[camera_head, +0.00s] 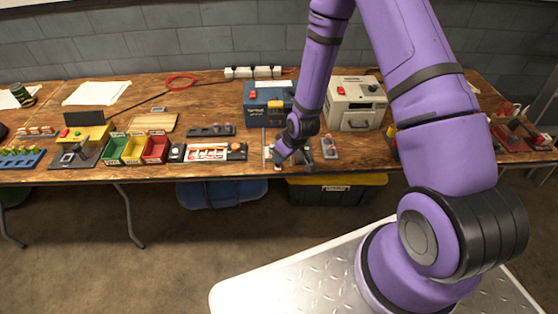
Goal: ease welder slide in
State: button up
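My purple arm reaches down over the wooden workbench (210,88), and my gripper (279,161) is low near the bench's front edge. It is beside or over a small light-coloured fixture with a thin upright (265,140). The fingers are small and dark here, so I cannot tell whether they are open or touching anything. A blue box-shaped machine (257,110) with a red part stands just behind my gripper. A beige machine (352,109) with a red switch and dark knob stands to its right. I cannot make out which part is the welder slide; my arm hides some of this area.
A small grey device (329,147) sits right of my gripper. A panel (206,152) and green, yellow and red bins (131,148) lie to the left. A yellow-lidded tote (335,191) and blue tote (218,195) stand under the bench. A grey block wall (180,40) is behind.

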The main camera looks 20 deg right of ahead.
jog(key=shift+x, duration=2.65)
jog(key=shift+w, duration=0.1)
grip_shut()
